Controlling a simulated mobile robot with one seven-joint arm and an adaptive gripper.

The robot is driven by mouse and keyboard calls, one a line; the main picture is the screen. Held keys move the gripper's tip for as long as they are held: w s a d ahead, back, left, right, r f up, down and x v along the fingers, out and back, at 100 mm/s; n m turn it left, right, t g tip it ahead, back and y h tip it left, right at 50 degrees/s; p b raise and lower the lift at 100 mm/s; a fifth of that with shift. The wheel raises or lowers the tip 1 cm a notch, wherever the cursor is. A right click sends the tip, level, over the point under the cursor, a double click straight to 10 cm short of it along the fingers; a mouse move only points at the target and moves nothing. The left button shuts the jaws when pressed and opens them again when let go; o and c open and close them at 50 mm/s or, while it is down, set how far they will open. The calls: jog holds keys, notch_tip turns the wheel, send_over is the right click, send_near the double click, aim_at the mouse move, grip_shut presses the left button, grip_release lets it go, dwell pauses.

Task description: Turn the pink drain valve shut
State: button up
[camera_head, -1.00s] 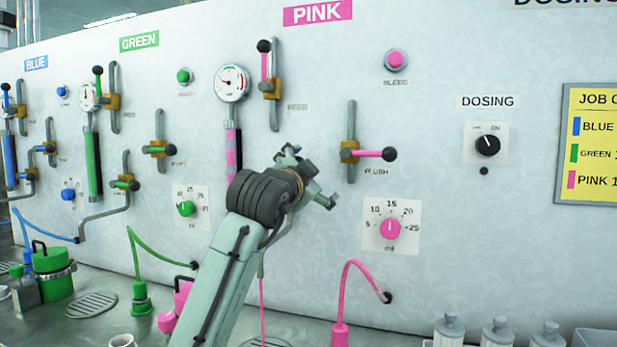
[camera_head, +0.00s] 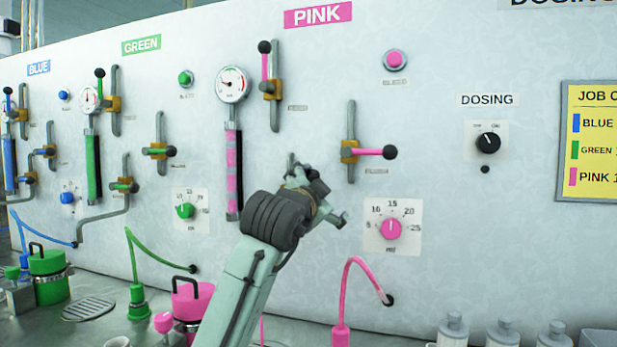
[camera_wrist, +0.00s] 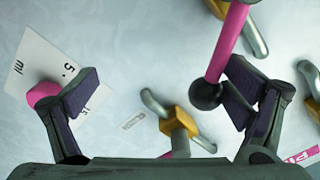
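In the wrist view a pink lever with a black ball knob, which I take for the pink drain valve (camera_wrist: 232,35), comes down from an orange body at the top edge. Its knob lies close beside the right finger of my gripper (camera_wrist: 160,95); I cannot tell whether they touch. The fingers are spread wide with nothing held between them. In the head view my gripper (camera_head: 318,188) is in front of the pink section of the wall and hides the drain valve. The flush valve (camera_head: 350,151), with its pink lever pointing right, is just above and right of my gripper.
A pink dial (camera_head: 390,229) is right of my gripper; it shows near the left finger in the wrist view (camera_wrist: 42,93). The upper pink valve (camera_head: 270,85) has its lever up. A pink-lidded pot (camera_head: 192,298) and a pink hose (camera_head: 345,290) stand below.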

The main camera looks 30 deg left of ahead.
notch_tip(320, 180, down, 3)
jog(key=shift+r+b, duration=0.1)
jog(key=shift+b, duration=0.7)
jog(key=shift+s+a+r+p, duration=0.1)
jog(key=shift+a+r+p, duration=0.25)
jog(key=shift+r+p, duration=0.3)
jog(key=shift+f, duration=0.15)
jog(key=shift+s, duration=0.15)
jog(key=b+v, duration=0.2)
jog(key=v, duration=0.6)
jog(key=shift+s, duration=0.35)
